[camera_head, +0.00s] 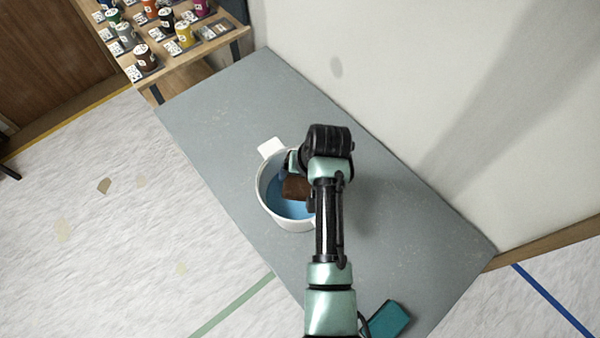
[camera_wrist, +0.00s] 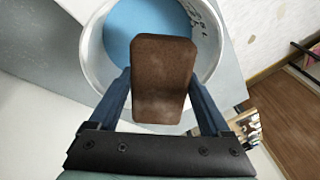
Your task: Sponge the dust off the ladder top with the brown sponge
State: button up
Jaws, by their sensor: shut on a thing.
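The brown sponge (camera_wrist: 162,85) is held between the two fingers of my gripper (camera_wrist: 158,100) in the wrist view. In the head view the sponge (camera_head: 296,187) is over the mouth of a white bucket (camera_head: 262,200) with blue liquid (camera_head: 290,208). I cannot tell whether it touches the liquid. My gripper (camera_head: 292,168) is shut on it, partly hidden by my wrist. The bucket stands on a long grey top (camera_head: 225,120) with faint pale specks. No view clearly shows whether this is the ladder top.
A teal block (camera_head: 388,318) lies at the grey top's near end, beside my arm. A wooden shelf (camera_head: 215,45) with several small paint pots stands at the back left. A pale wall (camera_head: 400,90) borders the top on the right. The far left of the top is clear.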

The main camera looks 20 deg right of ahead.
notch_tip(320, 180, down, 7)
jog(key=b, duration=0.3)
jog(key=shift+r+b, duration=0.2)
jog(key=shift+b, duration=0.2)
jog(key=shift+f, duration=1.45)
dwell(0.4)
